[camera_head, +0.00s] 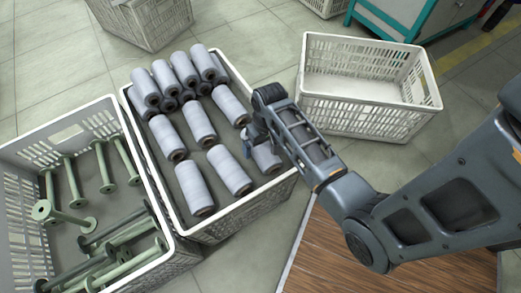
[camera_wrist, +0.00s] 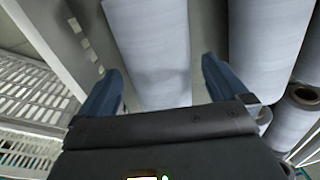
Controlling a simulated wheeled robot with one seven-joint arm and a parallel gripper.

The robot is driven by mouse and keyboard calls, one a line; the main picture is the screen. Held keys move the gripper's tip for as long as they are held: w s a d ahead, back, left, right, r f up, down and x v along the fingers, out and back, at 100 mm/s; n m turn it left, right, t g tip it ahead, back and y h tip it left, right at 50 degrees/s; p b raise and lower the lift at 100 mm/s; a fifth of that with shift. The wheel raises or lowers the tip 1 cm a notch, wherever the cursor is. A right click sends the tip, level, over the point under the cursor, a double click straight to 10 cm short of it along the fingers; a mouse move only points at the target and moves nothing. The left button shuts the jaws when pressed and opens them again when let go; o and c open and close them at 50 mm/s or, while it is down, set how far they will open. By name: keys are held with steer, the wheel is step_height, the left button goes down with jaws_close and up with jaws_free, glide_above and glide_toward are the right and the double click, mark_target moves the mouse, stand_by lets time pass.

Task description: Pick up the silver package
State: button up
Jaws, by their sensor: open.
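The silver packages are pale silver-grey rolls lying in the middle crate in the head view, some stacked at its far end. My gripper (camera_head: 254,138) is over the right side of that crate, at a silver package (camera_head: 265,157) that my arm partly covers. In the wrist view my gripper (camera_wrist: 160,85) is open, with one blue finger on either side of a silver package (camera_wrist: 150,45). The package lies between or just beyond the fingertips; contact cannot be told. Another silver package (camera_wrist: 265,55) lies to its right.
The middle crate (camera_head: 240,222) has white slatted walls, close to my gripper on the right. A left crate (camera_head: 22,160) holds green spools (camera_head: 75,180). An empty white crate (camera_head: 365,90) stands at the upper right. A brown wooden surface (camera_head: 340,255) is below my arm.

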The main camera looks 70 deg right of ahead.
step_height(320, 180, down, 3)
steer(key=shift+r, duration=0.2)
steer(key=shift+a, duration=0.1)
steer(key=shift+c, duration=0.2)
steer(key=c, duration=1.1)
steer(key=shift+r, duration=0.1)
steer(key=shift+r, duration=0.1)
